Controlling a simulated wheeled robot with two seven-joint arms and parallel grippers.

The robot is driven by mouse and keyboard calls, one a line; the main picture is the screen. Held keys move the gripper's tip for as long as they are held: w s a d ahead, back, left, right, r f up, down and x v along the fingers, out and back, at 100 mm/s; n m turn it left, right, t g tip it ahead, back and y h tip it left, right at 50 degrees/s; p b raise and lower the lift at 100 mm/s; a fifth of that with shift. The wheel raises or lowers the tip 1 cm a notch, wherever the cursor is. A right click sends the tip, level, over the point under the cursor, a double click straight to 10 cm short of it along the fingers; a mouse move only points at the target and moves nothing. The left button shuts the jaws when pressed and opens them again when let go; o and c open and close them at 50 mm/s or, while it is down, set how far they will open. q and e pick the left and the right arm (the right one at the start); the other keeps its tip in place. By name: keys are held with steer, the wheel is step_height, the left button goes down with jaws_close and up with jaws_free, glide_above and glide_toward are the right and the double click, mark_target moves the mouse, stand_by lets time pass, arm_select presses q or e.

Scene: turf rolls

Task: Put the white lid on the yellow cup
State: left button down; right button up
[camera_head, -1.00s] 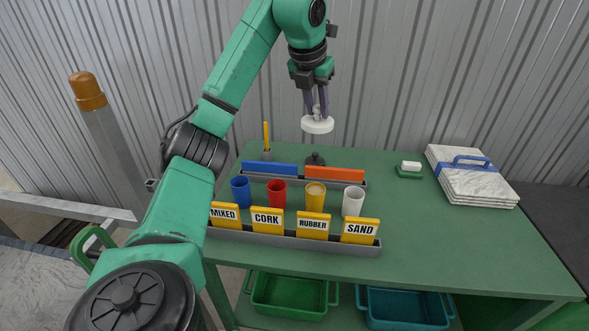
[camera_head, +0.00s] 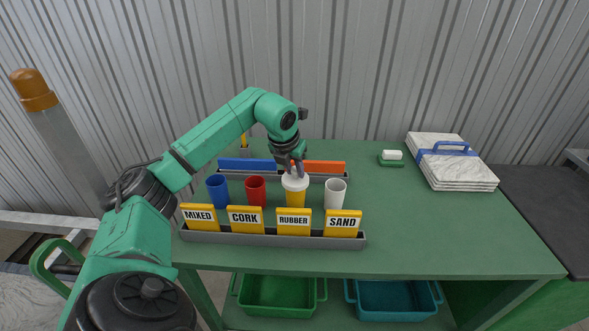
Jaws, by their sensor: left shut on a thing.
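The yellow cup (camera_head: 295,199) stands upright on the green table, behind the RUBBER sign and between the red cup and the white cup. The white lid (camera_head: 295,181) is at the top of the yellow cup and covers its mouth in this view. I cannot tell whether it is fully seated. My left gripper (camera_head: 294,169) points down from above, shut on the lid's upper part. My right gripper is not in view.
A blue cup (camera_head: 217,190) and a red cup (camera_head: 256,190) stand to the left, a white cup (camera_head: 334,193) to the right. Yellow signs stand in a grey rack (camera_head: 270,240) in front. Blue and orange bars lie behind. The table's right side is mostly clear.

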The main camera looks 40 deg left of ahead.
arm_select(q)
steer(key=shift+f, duration=0.15)
steer(key=shift+f+b, duration=0.4)
steer(key=shift+f, duration=0.05)
steer(key=c, duration=0.6)
jaws_free()
steer(key=shift+c, duration=0.2)
steer(key=shift+r+p, duration=0.3)
steer(key=shift+r, duration=0.15)
steer(key=v, duration=1.2)
steer(key=shift+r, duration=0.2)
